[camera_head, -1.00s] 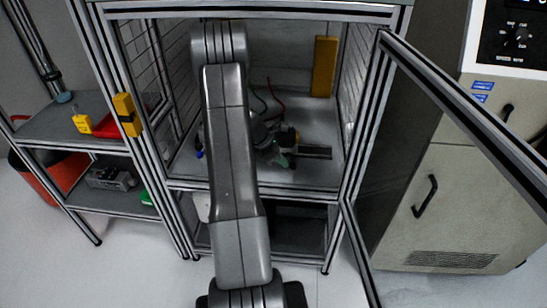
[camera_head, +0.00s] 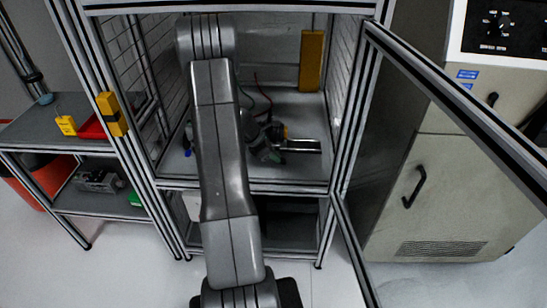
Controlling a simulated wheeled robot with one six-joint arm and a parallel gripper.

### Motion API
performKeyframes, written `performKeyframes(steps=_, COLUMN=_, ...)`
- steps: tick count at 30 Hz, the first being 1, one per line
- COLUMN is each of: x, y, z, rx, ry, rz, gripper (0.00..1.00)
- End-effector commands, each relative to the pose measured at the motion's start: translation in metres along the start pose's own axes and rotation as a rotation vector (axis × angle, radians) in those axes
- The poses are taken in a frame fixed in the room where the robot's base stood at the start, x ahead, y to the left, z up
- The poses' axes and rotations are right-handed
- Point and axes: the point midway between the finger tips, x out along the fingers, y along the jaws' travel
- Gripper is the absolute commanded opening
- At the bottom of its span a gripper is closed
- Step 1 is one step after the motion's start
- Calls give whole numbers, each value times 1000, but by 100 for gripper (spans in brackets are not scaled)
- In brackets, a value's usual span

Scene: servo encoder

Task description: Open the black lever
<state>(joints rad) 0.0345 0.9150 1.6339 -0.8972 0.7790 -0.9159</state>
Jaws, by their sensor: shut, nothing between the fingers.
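My arm reaches up into the open frame cabinet and covers much of its left half. Just right of the arm, my gripper (camera_head: 262,149) shows small and partly hidden in a cluster of grey and dark parts over the cabinet floor; it looks shut and empty. A small device with a yellowish part (camera_head: 281,131) sits in this cluster. A short metal rail (camera_head: 303,146) lies to its right. I cannot make out the black lever; it may be hidden by the arm or too small to tell. Contact between gripper and device cannot be told.
The cabinet's framed door (camera_head: 440,90) stands open to the right, before a beige machine (camera_head: 425,215). A yellow upright block (camera_head: 312,60) stands at the cabinet's back. A shelf unit (camera_head: 40,132) with small items is at left. The cabinet floor's right front is clear.

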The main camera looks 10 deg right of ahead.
Motion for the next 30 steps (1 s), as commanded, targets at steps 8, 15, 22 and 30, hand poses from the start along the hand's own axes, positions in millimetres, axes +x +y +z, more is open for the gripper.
performKeyframes(steps=8, x=7, y=-4, z=5, rx=-92, ry=0, rz=60, gripper=0)
performKeyframes(steps=15, x=17, y=-7, z=17, rx=-262, ry=-1, rz=175, gripper=0)
performKeyframes(steps=22, x=25, y=-7, z=31, rx=-445, ry=0, rz=294, gripper=0)
performKeyframes(steps=30, x=31, y=-2, z=46, rx=-644, ry=0, rz=424, gripper=0)
